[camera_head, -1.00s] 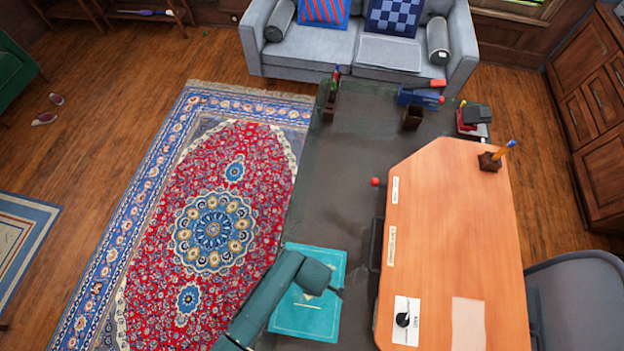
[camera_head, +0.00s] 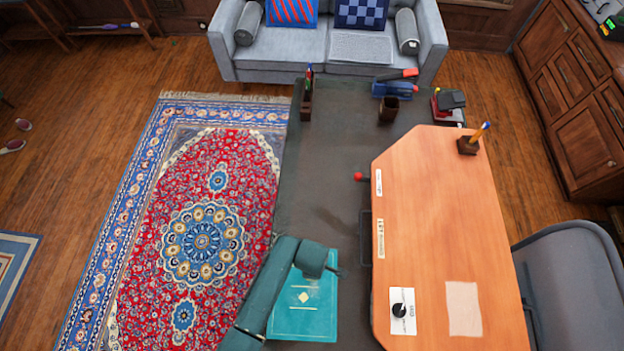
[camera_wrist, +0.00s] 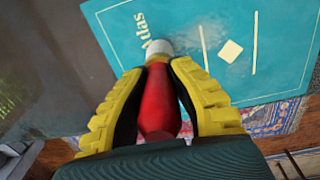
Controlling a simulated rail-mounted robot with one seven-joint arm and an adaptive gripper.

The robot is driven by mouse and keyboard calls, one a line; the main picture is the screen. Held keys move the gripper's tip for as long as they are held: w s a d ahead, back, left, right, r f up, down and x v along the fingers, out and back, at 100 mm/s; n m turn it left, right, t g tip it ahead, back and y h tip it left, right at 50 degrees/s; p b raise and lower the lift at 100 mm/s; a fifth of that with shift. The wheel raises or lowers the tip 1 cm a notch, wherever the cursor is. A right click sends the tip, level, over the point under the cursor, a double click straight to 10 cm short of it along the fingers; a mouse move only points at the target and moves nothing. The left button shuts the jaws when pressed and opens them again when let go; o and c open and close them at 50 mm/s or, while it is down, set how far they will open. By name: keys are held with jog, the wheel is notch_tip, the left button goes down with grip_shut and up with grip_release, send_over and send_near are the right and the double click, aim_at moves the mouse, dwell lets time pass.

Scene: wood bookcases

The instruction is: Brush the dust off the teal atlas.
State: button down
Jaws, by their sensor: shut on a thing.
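The teal atlas (camera_head: 308,308) lies flat near the left edge of the dark desk in the head view, partly covered by my arm. It also shows in the wrist view (camera_wrist: 272,78), with white lettering, lines and a diamond. A greyish dusty patch shows on its cover around the brush tip. My gripper (camera_wrist: 155,74) has yellow ridged fingers and is shut on the red handle of a brush (camera_wrist: 158,105). The brush's pale tip (camera_wrist: 158,47) is over the cover by the lettering; I cannot tell whether it touches. In the head view the brush is too small to make out.
The dark desk (camera_head: 330,180) is mostly clear beyond the atlas. An orange-brown wood panel (camera_head: 435,215) with labels and a knob stands to the right. Pen holders (camera_head: 388,110), a blue tool (camera_head: 392,89) and a red-and-black item (camera_head: 448,103) sit at the far end.

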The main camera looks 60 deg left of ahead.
jog(key=shift+s+d+p, duration=1)
jog(key=shift+s+d, duration=0.2)
jog(key=shift+d, duration=0.5)
jog(key=shift+s+d+p, duration=1.05)
jog(key=shift+s+d, duration=0.1)
jog(key=shift+d, duration=0.55)
jog(key=shift+s+d+p, duration=1)
jog(key=shift+s+d, duration=0.2)
jog(key=shift+d, duration=0.5)
notch_tip(320, 180, up, 8)
jog(key=p, duration=0.7)
jog(key=shift+w, duration=0.1)
